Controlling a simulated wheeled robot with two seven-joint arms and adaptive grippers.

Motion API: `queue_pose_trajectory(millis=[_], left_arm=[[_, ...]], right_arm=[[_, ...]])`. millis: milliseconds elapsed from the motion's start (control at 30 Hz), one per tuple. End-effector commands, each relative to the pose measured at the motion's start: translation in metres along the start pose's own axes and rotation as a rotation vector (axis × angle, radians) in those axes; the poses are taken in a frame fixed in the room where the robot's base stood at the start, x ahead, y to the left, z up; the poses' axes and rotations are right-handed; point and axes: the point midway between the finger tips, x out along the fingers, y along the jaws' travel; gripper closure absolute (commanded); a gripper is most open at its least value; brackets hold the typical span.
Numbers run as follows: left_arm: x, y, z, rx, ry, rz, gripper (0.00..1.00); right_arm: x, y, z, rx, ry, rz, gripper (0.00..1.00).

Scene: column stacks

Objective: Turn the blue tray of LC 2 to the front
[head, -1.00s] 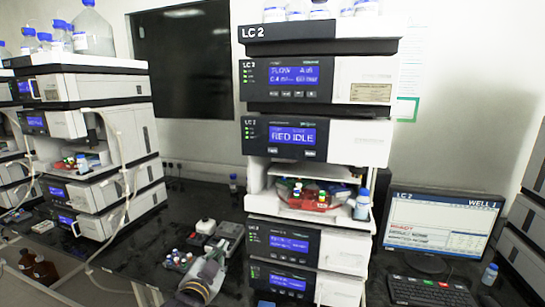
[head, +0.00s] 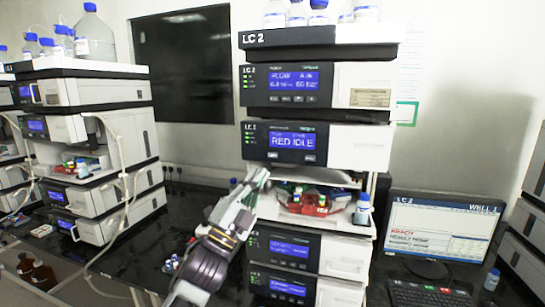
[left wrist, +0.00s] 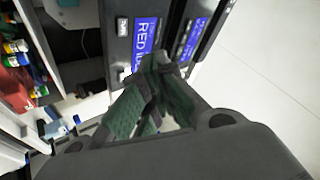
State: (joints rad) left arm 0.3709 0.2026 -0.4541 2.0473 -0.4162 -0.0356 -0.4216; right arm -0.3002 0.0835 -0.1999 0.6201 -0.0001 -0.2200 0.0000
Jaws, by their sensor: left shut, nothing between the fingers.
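The LC 2 stack (head: 286,135) stands in the middle of the head view, and its display reads RED IDLE. In its open bay, a red tray (head: 318,210) with several small vials faces the front. A bit of green shows behind it at the left. I cannot make out a blue tray. My left gripper (head: 262,176) is shut and empty at the left edge of the bay, left of the red tray. In the left wrist view its green-padded fingers (left wrist: 152,66) are together before the display panel, and the red tray (left wrist: 14,92) is at the left edge. My right gripper is not in view.
A monitor (head: 440,235) and keyboard (head: 430,292) are at the right. Another instrument stack (head: 85,150) stands at the left. Bottles (head: 318,12) stand on top of LC 2.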

Motion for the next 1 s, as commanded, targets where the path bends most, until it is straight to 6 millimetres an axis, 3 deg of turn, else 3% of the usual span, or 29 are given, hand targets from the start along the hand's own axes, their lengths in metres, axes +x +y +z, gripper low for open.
queue_pose_trajectory(millis=[300, 1000], left_arm=[[0.011, -0.009, -0.018, 0.052, 0.080, -0.029, 1.00], [0.022, -0.001, -0.010, 0.051, 0.079, -0.029, 1.00]], right_arm=[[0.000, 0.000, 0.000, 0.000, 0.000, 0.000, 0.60], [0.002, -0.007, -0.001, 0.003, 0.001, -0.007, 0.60]])
